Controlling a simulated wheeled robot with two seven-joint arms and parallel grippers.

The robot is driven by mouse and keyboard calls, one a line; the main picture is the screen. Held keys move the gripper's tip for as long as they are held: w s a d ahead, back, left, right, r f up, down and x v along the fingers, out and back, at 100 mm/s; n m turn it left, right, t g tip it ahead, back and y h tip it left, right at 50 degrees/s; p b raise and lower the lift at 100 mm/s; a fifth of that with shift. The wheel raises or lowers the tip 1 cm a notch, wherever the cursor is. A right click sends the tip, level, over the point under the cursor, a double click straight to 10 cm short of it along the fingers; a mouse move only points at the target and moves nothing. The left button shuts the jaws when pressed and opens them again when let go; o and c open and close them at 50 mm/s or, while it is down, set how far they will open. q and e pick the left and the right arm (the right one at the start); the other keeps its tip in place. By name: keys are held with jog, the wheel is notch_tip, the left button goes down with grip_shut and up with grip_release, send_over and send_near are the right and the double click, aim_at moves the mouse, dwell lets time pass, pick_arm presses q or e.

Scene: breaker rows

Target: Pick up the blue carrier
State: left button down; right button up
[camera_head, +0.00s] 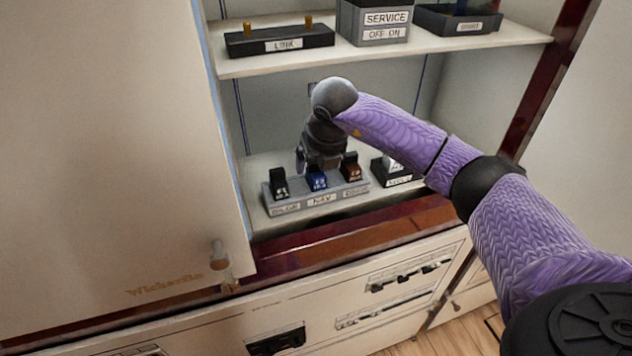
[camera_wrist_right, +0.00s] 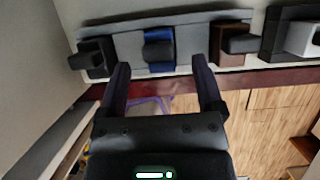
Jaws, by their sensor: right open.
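The blue carrier (camera_head: 317,181) stands in the middle slot of a grey rack (camera_head: 290,207) on the lower cabinet shelf, between a black carrier (camera_head: 279,186) and a brown one (camera_head: 351,169). The slot below it bears a label that seems to read NAV. My right gripper (camera_head: 312,163) is just above and behind the blue carrier, partly covering its top. In the right wrist view the blue carrier (camera_wrist_right: 158,50) lies ahead of my open right gripper (camera_wrist_right: 158,75), between the lines of its two fingers, with nothing held. My left gripper is not in view.
A black box with a white block (camera_head: 396,169) stands right of the rack. The upper shelf (camera_head: 300,58) holds a LINK block (camera_head: 280,40), a SERVICE box (camera_head: 374,22) and a dark tray (camera_head: 458,20). A cabinet door (camera_head: 120,150) stands at the left.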

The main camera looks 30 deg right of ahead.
aim_at(316, 168)
jog(key=x, duration=0.3)
jog(key=shift+w+f+b, duration=0.1)
jog(key=shift+f+b, duration=0.2)
jog(key=shift+f, duration=0.05)
grip_shut()
